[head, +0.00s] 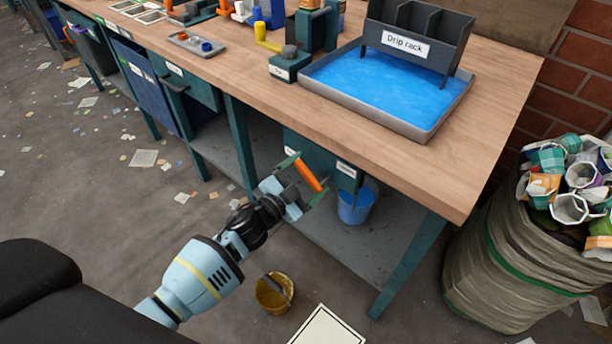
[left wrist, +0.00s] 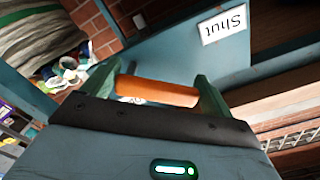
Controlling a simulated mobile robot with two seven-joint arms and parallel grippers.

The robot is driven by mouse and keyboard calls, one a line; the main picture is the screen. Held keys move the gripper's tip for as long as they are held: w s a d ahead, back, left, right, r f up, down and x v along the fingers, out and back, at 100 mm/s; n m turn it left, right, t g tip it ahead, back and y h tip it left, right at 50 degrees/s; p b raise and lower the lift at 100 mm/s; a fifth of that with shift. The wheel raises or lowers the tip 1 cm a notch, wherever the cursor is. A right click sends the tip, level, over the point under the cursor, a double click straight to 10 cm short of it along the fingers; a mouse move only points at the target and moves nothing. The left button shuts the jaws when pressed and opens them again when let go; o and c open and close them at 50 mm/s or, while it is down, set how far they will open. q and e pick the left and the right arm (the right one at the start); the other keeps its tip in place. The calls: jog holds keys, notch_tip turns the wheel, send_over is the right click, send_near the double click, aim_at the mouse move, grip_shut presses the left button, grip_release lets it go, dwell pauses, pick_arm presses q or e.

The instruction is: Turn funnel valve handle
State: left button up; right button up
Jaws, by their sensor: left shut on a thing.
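An orange handle (head: 307,175) sits below the bench's front edge, by a teal housing (head: 322,153). My left gripper (head: 308,178) reaches it from below left and is shut on it. In the left wrist view the orange handle (left wrist: 157,91) spans crosswise between the two green fingers, one at each end. Behind it is a teal panel with a white label (left wrist: 223,25) reading "Shut", upside down in that view. The funnel itself cannot be made out. My right gripper is not in view.
A blue bucket (head: 357,204) stands under the bench, right of the gripper. A teal bench leg (head: 407,265) is further right. A yellow bucket (head: 274,293) is on the floor. A blue drip tray (head: 433,131) is on the bench. A full waste sack (head: 490,262) stands at right.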

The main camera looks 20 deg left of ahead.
pick_arm(q)
jog(key=shift+f+n, duration=0.1)
jog(key=shift+n, duration=0.2)
jog(key=n, duration=0.1)
jog(key=f+n+p, duration=0.1)
jog(key=n, duration=0.1)
jog(key=shift+a, duration=0.15)
jog(key=shift+f+n+p, duration=0.25)
jog(key=shift+f+n, duration=0.05)
jog(key=shift+n, duration=0.65)
jog(key=shift+f+n+p, duration=0.25)
jog(key=shift+f+n, duration=0.05)
jog(key=shift+n, duration=0.65)
jog(key=o, duration=1.2)
